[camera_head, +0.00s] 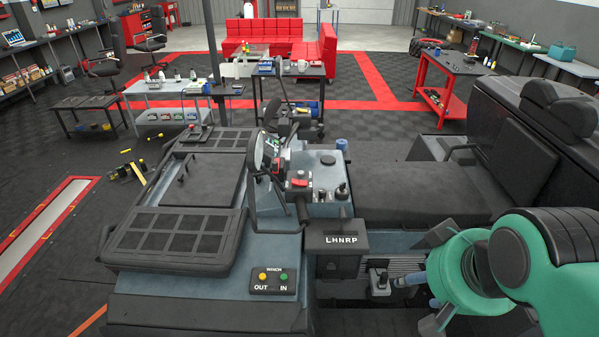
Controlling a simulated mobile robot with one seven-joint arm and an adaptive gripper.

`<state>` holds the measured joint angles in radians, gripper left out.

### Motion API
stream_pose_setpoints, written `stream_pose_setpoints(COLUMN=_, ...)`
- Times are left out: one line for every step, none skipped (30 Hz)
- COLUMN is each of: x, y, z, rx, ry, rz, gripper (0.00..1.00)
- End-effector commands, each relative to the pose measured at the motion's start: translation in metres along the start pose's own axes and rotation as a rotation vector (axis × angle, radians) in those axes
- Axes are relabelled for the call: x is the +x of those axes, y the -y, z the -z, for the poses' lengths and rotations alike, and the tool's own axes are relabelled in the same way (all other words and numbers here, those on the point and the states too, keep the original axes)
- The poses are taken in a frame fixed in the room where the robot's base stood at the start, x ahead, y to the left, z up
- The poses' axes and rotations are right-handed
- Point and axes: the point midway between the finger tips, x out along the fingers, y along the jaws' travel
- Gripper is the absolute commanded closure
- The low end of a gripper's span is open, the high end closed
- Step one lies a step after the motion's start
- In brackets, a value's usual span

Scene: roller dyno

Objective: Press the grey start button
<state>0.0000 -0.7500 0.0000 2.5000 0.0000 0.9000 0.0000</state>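A utility vehicle fills the middle of the view. Its dash panel (318,172) behind the steering wheel (258,158) carries a red switch (299,183), a dark round knob (327,160) and a small black lever (342,190). I cannot make out for sure which small control is the grey start button. My green and black arm reaches in from the lower right, over the seat side of the vehicle.
A black shifter housing marked LHNRP (338,240) stands below the dash. A dark seat (425,190) lies right of it. Carts and a red sofa (280,35) stand farther back.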

Motion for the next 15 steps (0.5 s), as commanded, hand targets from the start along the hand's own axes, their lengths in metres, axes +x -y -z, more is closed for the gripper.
stream_pose_setpoints(x=0.0000, y=0.0000, z=0.0000, rx=0.000, ry=0.000, rz=0.000, gripper=0.49)
stream_pose_setpoints(x=0.0000, y=0.0000, z=0.0000, rx=0.000, ry=0.000, rz=0.000, gripper=0.49)
stream_pose_setpoints(x=0.0000, y=0.0000, z=0.0000, rx=0.000, ry=0.000, rz=0.000, gripper=0.49)
stream_pose_setpoints(x=0.0000, y=0.0000, z=0.0000, rx=0.000, ry=0.000, rz=0.000, gripper=0.49)
stream_pose_setpoints(x=0.0000, y=0.0000, z=0.0000, rx=0.000, ry=0.000, rz=0.000, gripper=0.49)
stream_pose_setpoints(x=0.0000, y=0.0000, z=0.0000, rx=0.000, ry=0.000, rz=0.000, gripper=0.49)
stream_pose_setpoints(x=0.0000, y=0.0000, z=0.0000, rx=0.000, ry=0.000, rz=0.000, gripper=0.49)
stream_pose_setpoints(x=0.0000, y=0.0000, z=0.0000, rx=0.000, ry=0.000, rz=0.000, gripper=0.49)
stream_pose_setpoints(x=0.0000, y=0.0000, z=0.0000, rx=0.000, ry=0.000, rz=0.000, gripper=0.49)
stream_pose_setpoints(x=0.0000, y=0.0000, z=0.0000, rx=0.000, ry=0.000, rz=0.000, gripper=0.49)
stream_pose_setpoints(x=0.0000, y=0.0000, z=0.0000, rx=0.000, ry=0.000, rz=0.000, gripper=0.49)
stream_pose_setpoints(x=0.0000, y=0.0000, z=0.0000, rx=0.000, ry=0.000, rz=0.000, gripper=0.49)
stream_pose_setpoints(x=0.0000, y=0.0000, z=0.0000, rx=0.000, ry=0.000, rz=0.000, gripper=0.49)
stream_pose_setpoints(x=0.0000, y=0.0000, z=0.0000, rx=0.000, ry=0.000, rz=0.000, gripper=0.49)
stream_pose_setpoints(x=0.0000, y=0.0000, z=0.0000, rx=0.000, ry=0.000, rz=0.000, gripper=0.55)
